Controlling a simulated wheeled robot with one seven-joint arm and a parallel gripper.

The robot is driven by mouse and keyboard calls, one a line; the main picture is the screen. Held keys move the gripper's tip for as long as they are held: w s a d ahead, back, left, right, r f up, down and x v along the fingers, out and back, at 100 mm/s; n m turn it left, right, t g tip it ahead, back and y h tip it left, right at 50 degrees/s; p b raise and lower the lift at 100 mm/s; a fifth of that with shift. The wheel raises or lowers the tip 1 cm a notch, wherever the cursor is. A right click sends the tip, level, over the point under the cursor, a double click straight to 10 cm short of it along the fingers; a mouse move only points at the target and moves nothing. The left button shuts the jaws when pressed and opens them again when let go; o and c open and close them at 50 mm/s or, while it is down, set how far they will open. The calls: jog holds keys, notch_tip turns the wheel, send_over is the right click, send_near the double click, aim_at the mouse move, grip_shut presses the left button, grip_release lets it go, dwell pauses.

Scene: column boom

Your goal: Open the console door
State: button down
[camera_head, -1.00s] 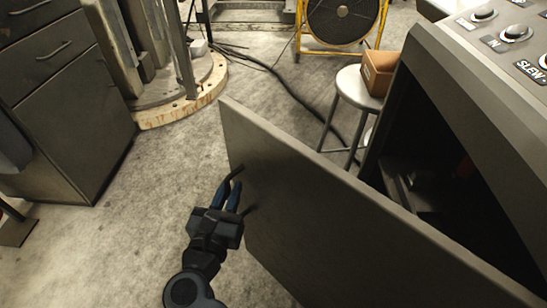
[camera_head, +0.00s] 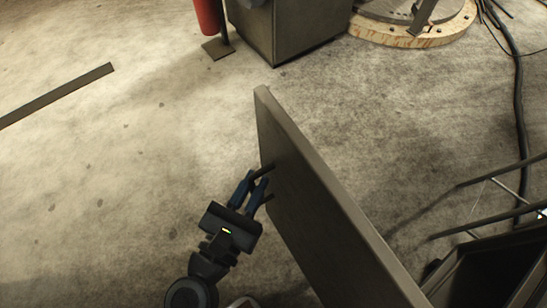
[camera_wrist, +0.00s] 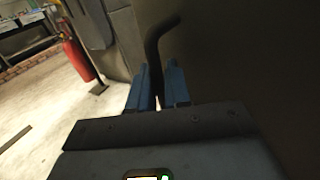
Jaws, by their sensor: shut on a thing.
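The console door (camera_head: 322,215) is a flat grey-brown panel, swung wide open and seen from above along its top edge. It fills the right side of the wrist view (camera_wrist: 250,60). A dark bent handle (camera_head: 262,172) stands out from its left face; its curved end shows in the wrist view (camera_wrist: 155,38). My gripper (camera_head: 256,188) is at the door's left face, its blue fingers shut on the handle. In the wrist view the fingers (camera_wrist: 158,88) sit either side of the handle. The console opening (camera_head: 490,275) shows only partly at the lower right.
A grey cabinet (camera_head: 290,28) and a red cylinder (camera_head: 207,14) stand at the back. A round wooden-rimmed base (camera_head: 415,38) is at the top right. Thin stool legs (camera_head: 490,183) and a black cable (camera_head: 518,90) lie to the right.

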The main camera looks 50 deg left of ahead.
jog(key=shift+s, duration=0.3)
jog(key=c, duration=1.3)
grip_release()
jog(key=v, duration=0.7)
jog(key=shift+s+d+r, duration=0.1)
jog(key=shift+s+d, duration=0.15)
jog(key=shift+s, duration=0.1)
